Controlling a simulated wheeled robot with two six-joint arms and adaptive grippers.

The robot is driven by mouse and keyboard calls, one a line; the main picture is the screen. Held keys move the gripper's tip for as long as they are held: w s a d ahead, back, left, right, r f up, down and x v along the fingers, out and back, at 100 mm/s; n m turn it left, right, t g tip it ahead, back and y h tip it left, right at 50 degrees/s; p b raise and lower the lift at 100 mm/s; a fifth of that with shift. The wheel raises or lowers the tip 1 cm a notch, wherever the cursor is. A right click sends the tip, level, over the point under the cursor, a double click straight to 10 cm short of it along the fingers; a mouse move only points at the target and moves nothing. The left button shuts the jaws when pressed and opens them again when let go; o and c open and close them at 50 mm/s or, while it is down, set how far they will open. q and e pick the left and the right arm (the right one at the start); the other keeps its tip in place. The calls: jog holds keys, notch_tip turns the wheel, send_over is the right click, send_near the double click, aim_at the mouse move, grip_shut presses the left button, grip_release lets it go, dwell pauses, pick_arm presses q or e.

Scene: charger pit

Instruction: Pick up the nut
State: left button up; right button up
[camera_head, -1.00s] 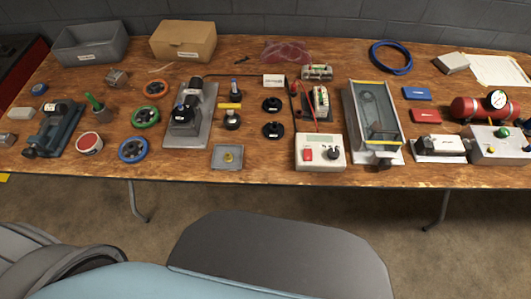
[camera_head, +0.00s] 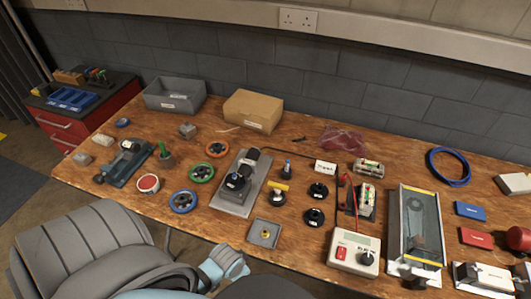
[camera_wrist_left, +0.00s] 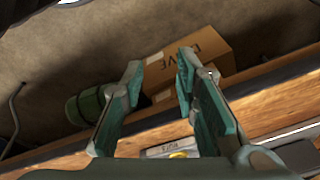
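A small brass-yellow nut (camera_head: 265,233) lies in a shallow grey tray (camera_head: 252,240) near the front edge of the table. In the left wrist view, the nut (camera_wrist_left: 179,155) shows low between the fingers, in part of the labelled tray (camera_wrist_left: 154,152). My left gripper (camera_head: 232,263) is at the table's front edge, to the left of the tray and apart from it. In the left wrist view, its teal fingers (camera_wrist_left: 158,82) are spread with nothing held between them. My right gripper is not in view.
A motor on a grey plate (camera_head: 234,197) stands behind the tray. A white box with a red switch (camera_head: 353,250) stands to its right, and a blue ring (camera_head: 183,201) lies to its left. A cardboard box (camera_wrist_left: 208,50) and green cylinder (camera_wrist_left: 84,107) are under the table.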

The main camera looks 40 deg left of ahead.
pick_arm(q)
jog(key=w+r+m+p, duration=0.1)
jog(key=w+r+p, duration=0.3)
jog(key=r, duration=0.8)
notch_tip(320, 180, up, 6)
jog(key=m+g, duration=0.2)
jog(key=m, duration=0.1)
send_over(263, 235)
jog(key=shift+h, duration=0.4)
jog(key=f+b, duration=0.1)
jog(key=f, duration=0.3)
jog(key=f+b, duration=0.1)
jog(key=f, duration=0.4)
jog(key=f+b, duration=0.2)
jog(key=f, duration=0.3)
jog(key=shift+w+f, duration=0.2)
jog(key=shift+w, duration=0.1)
jog(key=shift+a+r, duration=0.1)
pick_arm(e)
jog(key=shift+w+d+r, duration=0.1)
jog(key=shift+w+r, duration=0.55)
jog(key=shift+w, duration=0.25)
pick_arm(q)
grip_shut()
